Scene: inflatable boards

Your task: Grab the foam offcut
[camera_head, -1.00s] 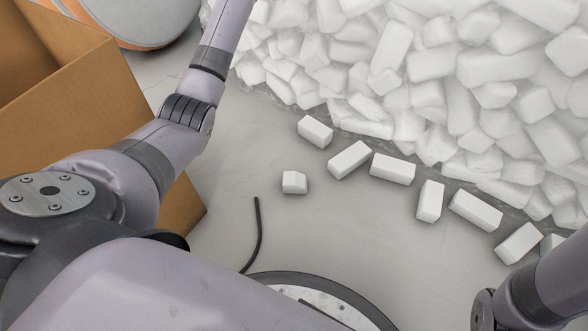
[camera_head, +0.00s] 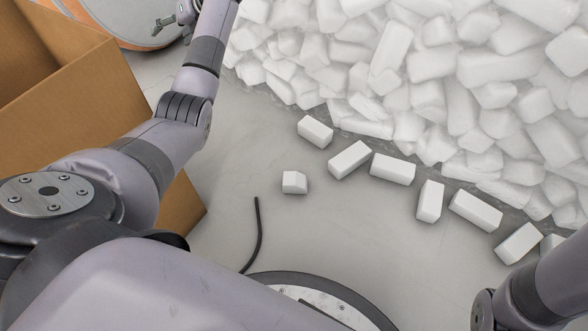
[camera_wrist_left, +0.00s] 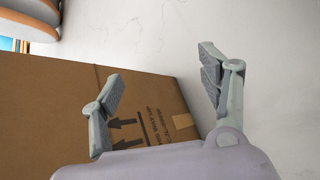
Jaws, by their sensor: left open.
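Several white foam offcuts lie on the grey floor in the head view. One small offcut (camera_head: 294,182) lies apart from the others, and a row of longer ones, such as this block (camera_head: 349,160), curves along the pile edge. My left gripper (camera_head: 168,24) is partly visible at the top left, far from these blocks. In the left wrist view its two fingers (camera_wrist_left: 158,78) are spread with nothing between them, above a cardboard box (camera_wrist_left: 60,110). No foam shows in that view. My right gripper is outside the frames; only part of that arm shows.
The open cardboard box (camera_head: 85,105) stands at the left under my left arm. A large heap of white foam pieces (camera_head: 440,70) fills the upper right. A dark cable (camera_head: 258,225) lies on the floor. A rounded grey-and-orange object (camera_head: 110,20) is at the top left.

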